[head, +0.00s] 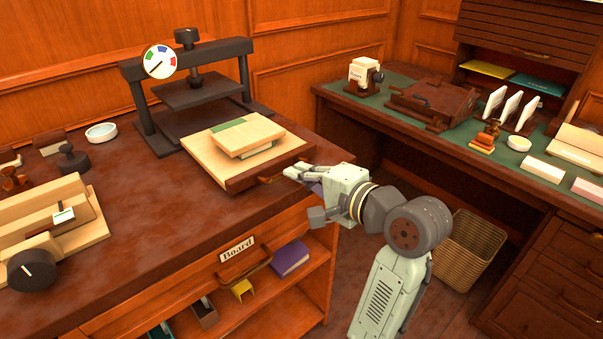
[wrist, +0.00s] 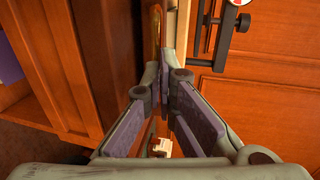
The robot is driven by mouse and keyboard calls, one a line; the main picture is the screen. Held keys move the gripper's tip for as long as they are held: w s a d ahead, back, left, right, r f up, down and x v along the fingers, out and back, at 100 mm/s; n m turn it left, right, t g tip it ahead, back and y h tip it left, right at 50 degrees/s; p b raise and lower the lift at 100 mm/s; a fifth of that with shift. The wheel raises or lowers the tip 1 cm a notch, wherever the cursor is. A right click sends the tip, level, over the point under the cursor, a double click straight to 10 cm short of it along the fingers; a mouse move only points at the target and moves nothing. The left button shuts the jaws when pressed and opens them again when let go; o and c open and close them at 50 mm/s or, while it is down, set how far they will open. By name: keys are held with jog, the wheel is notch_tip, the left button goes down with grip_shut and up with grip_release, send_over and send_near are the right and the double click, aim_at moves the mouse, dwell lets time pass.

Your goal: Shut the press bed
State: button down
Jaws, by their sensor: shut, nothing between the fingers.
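The black press (head: 190,80) stands on the dark red-brown bench top. Its bed (head: 208,158) is slid out toward the front, a pale board with a dark front edge and a handle (head: 268,180). Two flat books (head: 245,134) lie stacked on the bed, in front of the raised platen (head: 196,91). My gripper (head: 291,173) is shut and empty at the bed's front, close to the handle. In the wrist view the fingertips (wrist: 165,76) meet beside a brass-coloured bar (wrist: 152,40). I cannot tell whether they touch it.
A round gauge (head: 159,62) is fixed on the press. A white dish (head: 101,132), stamps and a wooden device (head: 60,225) stand on the bench's left. Below are a drawer labelled Board (head: 237,249) and open shelves. A second desk (head: 425,120) and a wicker basket (head: 470,250) are at right.

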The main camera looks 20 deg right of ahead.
aim_at(237, 128)
jog(key=shift+w, duration=0.1)
jog(key=r+p+x, duration=0.1)
jog(key=p+x, duration=0.1)
jog(key=x, duration=0.5)
jog(key=r+p+x, duration=0.2)
jog(key=p+x, duration=0.1)
jog(key=x, duration=0.5)
jog(key=w+r+p+x, duration=0.1)
jog(key=p+x, duration=0.1)
jog(key=x, duration=0.5)
jog(key=shift+w+a+r, duration=0.1)
jog(key=shift+w+r, duration=0.1)
jog(key=shift+r, duration=0.15)
jog(key=shift+s+p, duration=0.1)
jog(key=shift+p, duration=0.35)
